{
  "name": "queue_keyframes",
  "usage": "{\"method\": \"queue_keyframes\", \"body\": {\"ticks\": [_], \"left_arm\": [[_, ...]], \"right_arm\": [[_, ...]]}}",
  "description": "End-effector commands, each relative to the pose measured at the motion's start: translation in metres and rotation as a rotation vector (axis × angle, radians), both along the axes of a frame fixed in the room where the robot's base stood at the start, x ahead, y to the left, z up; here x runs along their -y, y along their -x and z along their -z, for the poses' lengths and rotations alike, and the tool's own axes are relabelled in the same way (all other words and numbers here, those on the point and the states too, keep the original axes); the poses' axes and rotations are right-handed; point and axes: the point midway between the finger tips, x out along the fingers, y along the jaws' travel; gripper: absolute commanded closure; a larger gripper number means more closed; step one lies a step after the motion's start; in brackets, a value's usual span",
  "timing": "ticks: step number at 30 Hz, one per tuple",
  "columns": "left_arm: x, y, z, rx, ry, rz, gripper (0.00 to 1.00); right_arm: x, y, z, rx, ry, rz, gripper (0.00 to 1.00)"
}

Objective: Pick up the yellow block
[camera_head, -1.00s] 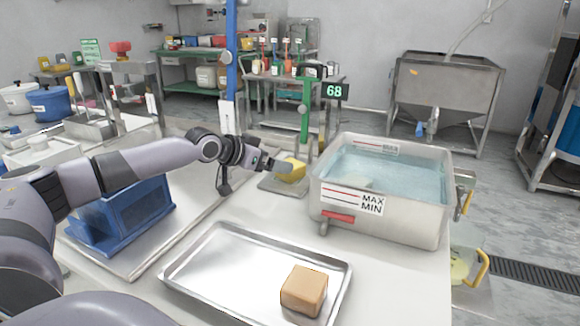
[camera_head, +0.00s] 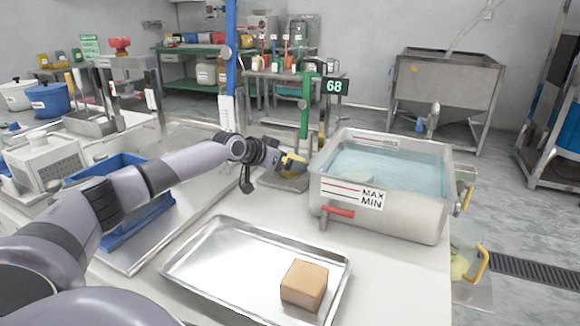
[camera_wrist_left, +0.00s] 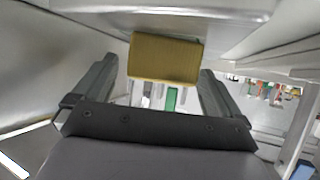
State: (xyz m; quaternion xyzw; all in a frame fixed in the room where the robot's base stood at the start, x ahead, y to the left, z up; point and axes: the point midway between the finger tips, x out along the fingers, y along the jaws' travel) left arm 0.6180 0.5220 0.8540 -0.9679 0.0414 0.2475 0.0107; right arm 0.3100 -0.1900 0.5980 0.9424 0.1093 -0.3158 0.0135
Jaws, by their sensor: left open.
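The yellow block (camera_head: 293,162) is beside the left side of the water tank, above or on a small grey plate (camera_head: 290,184). I cannot tell whether it touches the plate. My left gripper (camera_head: 285,163) is at the block, and a finger hides part of it. In the left wrist view the block (camera_wrist_left: 165,58) shows a ribbed yellow face between the two fingertips. The fingers of my left gripper (camera_wrist_left: 157,70) are open on either side, with no clear grip on the block. My right gripper is not in view.
The water tank (camera_head: 335,213) stands just right of the block, with a red handle (camera_head: 338,212) in front. A green post (camera_head: 305,108) rises behind. A metal tray (camera_head: 215,257) in front holds a tan block (camera_head: 304,285). A blue bin (camera_head: 120,235) lies left, under my arm.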

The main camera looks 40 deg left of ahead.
Motion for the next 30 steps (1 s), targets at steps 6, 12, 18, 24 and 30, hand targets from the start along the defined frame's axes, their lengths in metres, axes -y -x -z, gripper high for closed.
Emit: {"method": "queue_keyframes", "body": {"ticks": [6, 12, 18, 24, 30], "left_arm": [[0.000, 0.000, 0.000, 0.000, 0.000, 0.000, 0.24], [0.000, 0.000, -0.001, 0.003, 0.000, 0.000, 0.68], [0.000, 0.000, -0.002, 0.003, 0.000, 0.000, 0.68], [0.000, 0.000, -0.015, 0.005, 0.000, 0.000, 0.68], [0.000, 0.000, -0.048, 0.008, 0.000, -0.001, 0.68]], "right_arm": [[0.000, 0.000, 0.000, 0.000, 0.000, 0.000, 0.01], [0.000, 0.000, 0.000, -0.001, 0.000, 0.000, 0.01], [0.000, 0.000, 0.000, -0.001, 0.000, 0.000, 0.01], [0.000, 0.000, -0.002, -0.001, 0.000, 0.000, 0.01], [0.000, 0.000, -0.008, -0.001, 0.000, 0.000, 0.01]]}}
